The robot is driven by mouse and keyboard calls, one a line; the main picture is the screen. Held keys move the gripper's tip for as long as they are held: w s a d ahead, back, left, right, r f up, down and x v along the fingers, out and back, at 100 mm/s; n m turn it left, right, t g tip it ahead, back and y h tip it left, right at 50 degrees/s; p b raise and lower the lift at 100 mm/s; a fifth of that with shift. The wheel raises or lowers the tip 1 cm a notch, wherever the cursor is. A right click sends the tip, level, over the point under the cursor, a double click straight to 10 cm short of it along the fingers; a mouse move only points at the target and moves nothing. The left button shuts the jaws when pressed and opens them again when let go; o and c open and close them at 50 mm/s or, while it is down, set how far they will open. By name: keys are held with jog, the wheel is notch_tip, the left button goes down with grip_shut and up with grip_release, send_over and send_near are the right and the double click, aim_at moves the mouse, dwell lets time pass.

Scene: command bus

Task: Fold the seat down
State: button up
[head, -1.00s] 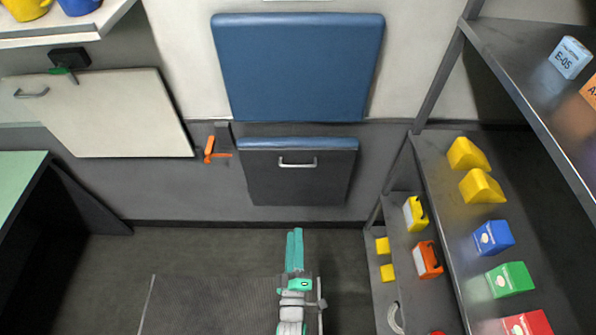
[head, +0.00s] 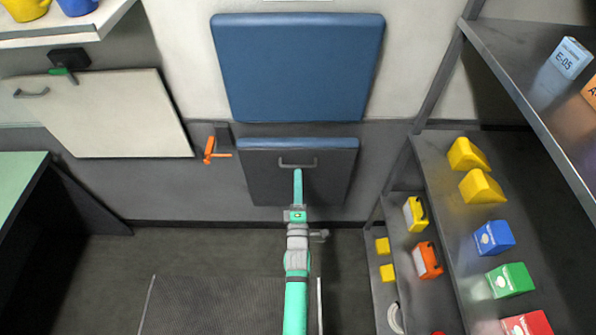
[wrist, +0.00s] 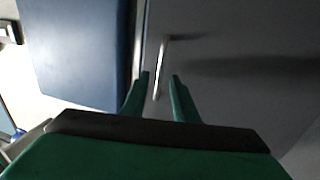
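The seat (head: 270,180) is a dark panel with a blue padded top edge, folded up against the wall below a blue backrest (head: 298,68). A silver bar handle (head: 297,163) sits on its face near the top. My gripper (head: 298,172) reaches up to the seat front, its tips just below or at the handle in the head view. In the wrist view my gripper (wrist: 160,78) is open, its two green fingers apart, with the handle (wrist: 162,70) between them. Whether a finger touches the handle I cannot tell.
An orange lever (head: 210,150) is on the wall left of the seat. A cream panel (head: 105,112) hangs further left. A grey shelf rack (head: 440,230) with several colored boxes stands at the right. The floor (head: 200,255) in front is open.

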jog(key=shift+w+r, duration=0.2)
jog(key=shift+w, duration=0.75)
jog(key=shift+w+r, duration=0.15)
jog(key=shift+w, duration=0.75)
grip_shut()
